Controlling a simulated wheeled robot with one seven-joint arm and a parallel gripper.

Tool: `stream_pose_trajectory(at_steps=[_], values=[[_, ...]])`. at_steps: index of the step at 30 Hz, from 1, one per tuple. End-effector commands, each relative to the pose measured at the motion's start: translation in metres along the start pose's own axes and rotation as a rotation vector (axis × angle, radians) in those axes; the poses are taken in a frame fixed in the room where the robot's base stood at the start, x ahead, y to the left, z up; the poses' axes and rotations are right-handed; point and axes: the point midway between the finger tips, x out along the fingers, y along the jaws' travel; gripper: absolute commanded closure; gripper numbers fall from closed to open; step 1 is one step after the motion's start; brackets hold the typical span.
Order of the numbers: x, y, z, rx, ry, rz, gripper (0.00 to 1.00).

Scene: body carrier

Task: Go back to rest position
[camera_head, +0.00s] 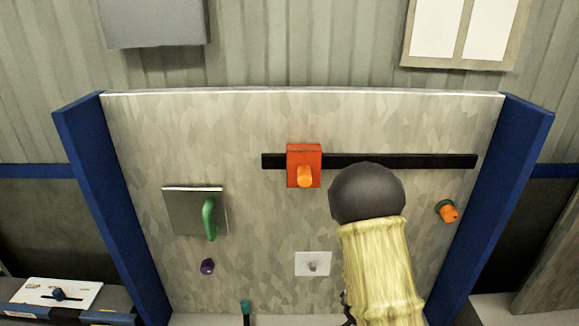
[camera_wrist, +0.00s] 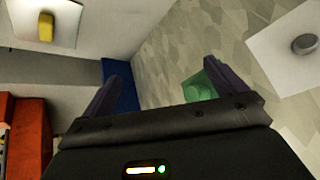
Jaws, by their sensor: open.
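My gripper (camera_wrist: 165,72) is open in the wrist view, its two dark purple fingers spread apart. A green piece (camera_wrist: 198,86) shows beside the right finger; I cannot tell whether they touch. No object is clearly held between the fingers. In the head view my arm, with a dark round joint and a pale yellow sleeve, reaches down in front of the panel (camera_head: 150,130). The gripper itself cannot be made out there. A white plate with a grey knob (camera_head: 312,266) is left of my arm, and such a plate also shows at upper right in the wrist view (camera_wrist: 283,60).
The panel stands between blue posts (camera_head: 108,200). It carries an orange slider (camera_head: 304,160) on a black rail (camera_head: 430,161), a grey door (camera_head: 183,212) with a green handle (camera_head: 209,218), a purple knob (camera_head: 207,266) and an orange knob (camera_head: 449,212). A teal-topped piece (camera_head: 245,308) stands low.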

Motion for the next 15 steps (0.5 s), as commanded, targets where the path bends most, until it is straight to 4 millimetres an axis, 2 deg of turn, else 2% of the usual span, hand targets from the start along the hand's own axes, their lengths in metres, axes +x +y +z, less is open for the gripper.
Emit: stream_pose_trajectory(at_steps=[8,15], values=[[-0.055,-0.009,0.018,-0.203,-0.191,-0.073,0.03],[-0.110,0.003,0.034,-0.445,-0.308,-0.129,0.03]])
